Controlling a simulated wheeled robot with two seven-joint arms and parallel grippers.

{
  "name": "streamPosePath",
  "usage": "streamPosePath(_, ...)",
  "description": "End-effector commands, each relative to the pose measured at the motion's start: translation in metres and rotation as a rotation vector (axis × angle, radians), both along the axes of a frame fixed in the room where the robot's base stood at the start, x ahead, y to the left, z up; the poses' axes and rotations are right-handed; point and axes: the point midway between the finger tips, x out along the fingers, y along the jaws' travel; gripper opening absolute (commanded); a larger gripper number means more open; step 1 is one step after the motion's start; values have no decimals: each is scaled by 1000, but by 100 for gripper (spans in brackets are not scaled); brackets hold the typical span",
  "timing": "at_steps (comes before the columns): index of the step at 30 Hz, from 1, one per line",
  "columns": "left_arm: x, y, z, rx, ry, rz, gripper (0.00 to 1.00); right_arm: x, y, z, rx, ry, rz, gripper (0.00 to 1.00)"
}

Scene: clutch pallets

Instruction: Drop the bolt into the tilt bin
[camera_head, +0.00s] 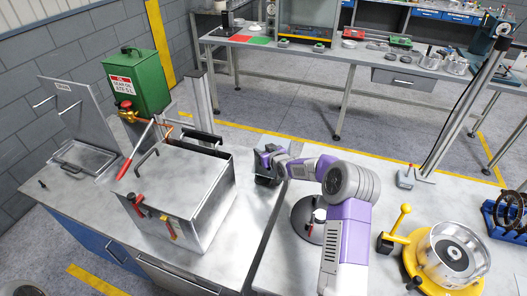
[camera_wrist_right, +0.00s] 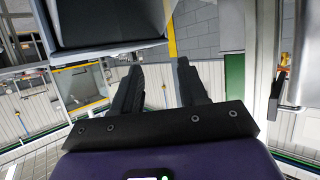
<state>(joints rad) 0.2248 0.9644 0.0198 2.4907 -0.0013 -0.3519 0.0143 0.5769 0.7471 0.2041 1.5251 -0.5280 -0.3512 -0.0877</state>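My right gripper reaches the gap by the large metal box; its dark end shows in the head view (camera_head: 270,158). In the right wrist view its two black fingers (camera_wrist_right: 160,92) stand apart with nothing seen between them. A dark grey open-looking container (camera_wrist_right: 105,22), possibly the tilt bin, fills the top left of that view, beyond the fingertips. In the head view a small dark box-like thing (camera_head: 268,181) sits just below the gripper, partly hidden by it. I cannot make out a bolt in either view. My left gripper is not in view.
The metal box (camera_head: 180,195) with red and yellow handles stands left of the gripper. A green can (camera_head: 137,82) is behind it. A round dark plate (camera_head: 308,220) lies under my right arm. A yellow-based fixture (camera_head: 450,255) holds a metal drum at right.

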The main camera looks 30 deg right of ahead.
Motion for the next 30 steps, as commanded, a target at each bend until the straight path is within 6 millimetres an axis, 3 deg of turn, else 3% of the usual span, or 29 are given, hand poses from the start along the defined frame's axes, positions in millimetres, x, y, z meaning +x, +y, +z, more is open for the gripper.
streamPosePath(11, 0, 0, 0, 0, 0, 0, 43, -5, 0, 3, -1, 0, -1, 43)
streamPosePath(24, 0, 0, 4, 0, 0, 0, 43, -60, 2, 25, -1, 0, -1, 43)
streamPosePath(30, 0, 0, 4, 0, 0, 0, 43, -70, 3, 29, -1, 1, 0, 43)
